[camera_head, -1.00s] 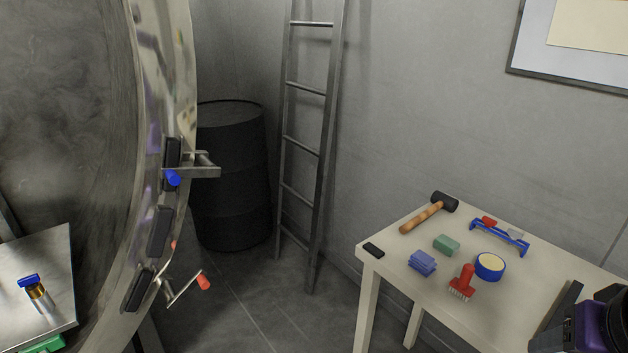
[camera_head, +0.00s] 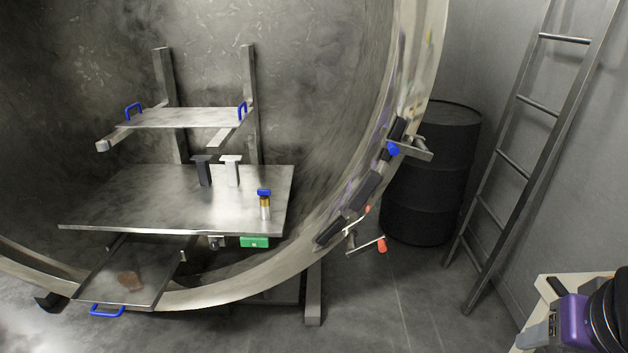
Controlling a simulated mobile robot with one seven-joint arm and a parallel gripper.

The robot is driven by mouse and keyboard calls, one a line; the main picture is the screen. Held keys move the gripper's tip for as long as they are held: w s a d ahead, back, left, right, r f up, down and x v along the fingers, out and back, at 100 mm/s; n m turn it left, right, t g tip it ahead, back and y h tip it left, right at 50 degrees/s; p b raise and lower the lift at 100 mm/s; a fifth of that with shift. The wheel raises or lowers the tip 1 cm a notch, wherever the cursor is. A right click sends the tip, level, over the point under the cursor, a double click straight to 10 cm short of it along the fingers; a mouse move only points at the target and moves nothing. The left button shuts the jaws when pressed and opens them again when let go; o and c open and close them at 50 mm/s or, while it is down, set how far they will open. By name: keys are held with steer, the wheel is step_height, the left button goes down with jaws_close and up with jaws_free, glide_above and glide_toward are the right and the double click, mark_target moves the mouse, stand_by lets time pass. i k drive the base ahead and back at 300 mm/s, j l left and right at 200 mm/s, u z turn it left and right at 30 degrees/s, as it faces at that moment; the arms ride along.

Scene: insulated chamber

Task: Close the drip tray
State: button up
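The drip tray (camera_head: 150,284) is a flat metal tray low in the round chamber, below the wide metal shelf. It is pulled out towards me, its front part jutting past the chamber's lower rim. A brown stain or piece lies on it. Its blue handle (camera_head: 107,312) is on the front edge. Its back part is hidden under the shelf. Part of my arm, purple and black, shows at the lower right edge, far from the tray. I cannot make out my gripper's fingers there.
The wide shelf (camera_head: 120,212) carries a small blue-capped vial (camera_head: 264,204); a green block (camera_head: 254,242) is under its front edge. A smaller upper shelf (camera_head: 185,118) has blue handles. Red-tipped levers (camera_head: 382,245) stick out from the chamber rim. A barrel (camera_head: 430,170), ladder (camera_head: 510,165) and table (camera_head: 575,278) stand right.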

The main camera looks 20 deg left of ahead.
mark_target(135, 273)
steer(key=u, duration=2.45)
